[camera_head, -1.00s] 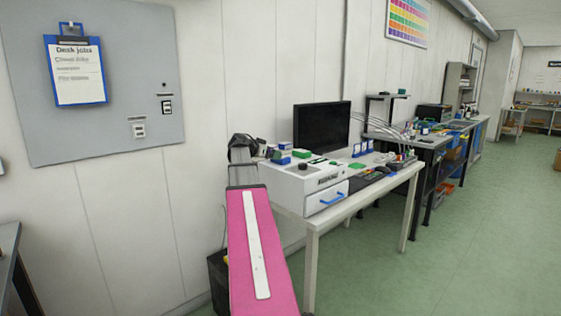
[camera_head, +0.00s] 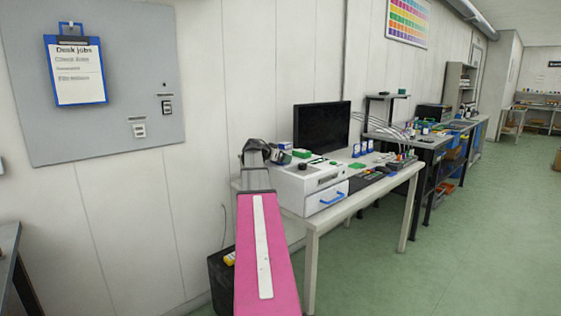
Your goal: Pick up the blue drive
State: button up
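Small blue and green items lie on the white desk unit (camera_head: 290,182) at the left end of the desk. A small blue piece shows behind a green block (camera_head: 301,153). I cannot tell which of these blue items is the drive. My gripper (camera_head: 276,156) is dark and small in this view, at the far end of my pink arm, over the unit's left end. It covers part of the small items there. Its fingers are too small to tell open from shut, and I cannot see anything held.
A black monitor (camera_head: 322,127) stands behind the unit. Small blue-and-white items (camera_head: 357,150), a green pad (camera_head: 357,165) and a dark keyboard (camera_head: 368,180) lie to its right. A drawer with a blue handle (camera_head: 332,198) faces forward. Green floor is clear at right.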

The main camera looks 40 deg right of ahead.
jog(key=shift+c, duration=1.1)
jog(key=shift+r, duration=0.1)
